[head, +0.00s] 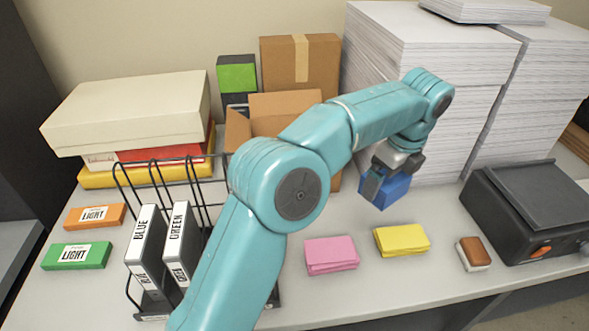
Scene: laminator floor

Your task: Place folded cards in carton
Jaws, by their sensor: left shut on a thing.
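My left gripper (377,180) is shut on a blue block-like stack (396,191), which looks like folded cards. It holds the stack tilted in front of the paper piles; whether it touches the table is unclear. Pink folded cards (331,254) and yellow folded cards (401,240) lie on the table in front of it. An open brown carton (285,106) with raised flaps stands behind my left arm, which hides most of it and its inside. My right gripper is not in view.
Tall paper stacks (420,110) stand behind the gripper. A dark machine (530,210) and a brown-and-white block (473,253) are at right. A wire rack (150,180) with binders, LIGHT boxes (76,256) and a cream box (130,110) are at left. A taped carton (325,65) stands behind.

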